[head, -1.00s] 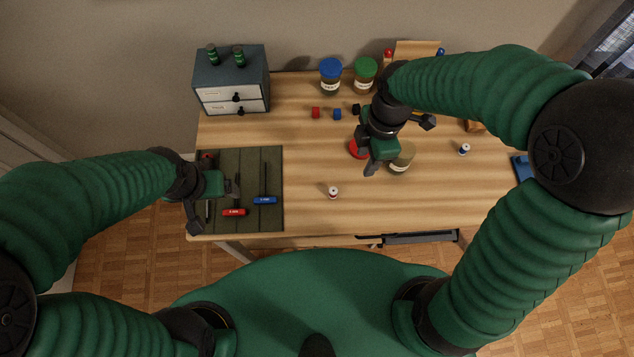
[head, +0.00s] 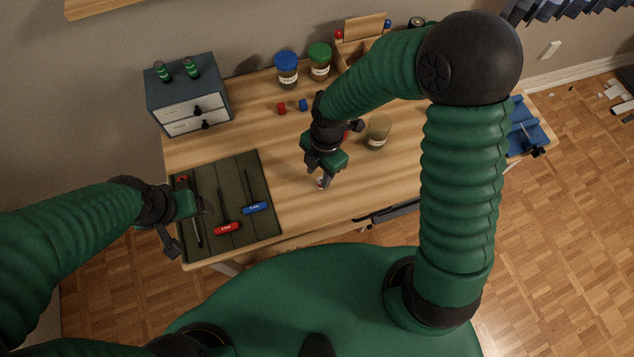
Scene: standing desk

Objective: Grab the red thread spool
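The red thread spool (head: 323,184) is a small white and red piece on the desk, near its front edge. It is partly hidden by my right gripper (head: 334,154), which is right above and beside it. The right gripper's fingers look spread apart, with the near finger close beside the spool. I cannot tell whether it touches. My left gripper (head: 189,226) is open and empty over the left part of the green tool mat.
The tool mat (head: 233,178) holds a red screwdriver (head: 227,228) and a blue screwdriver (head: 254,208). A drawer box (head: 188,94) stands at back left. Blue-lidded (head: 287,70) and green-lidded (head: 319,63) jars stand behind; a tan-lidded jar (head: 378,132) is right of my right gripper.

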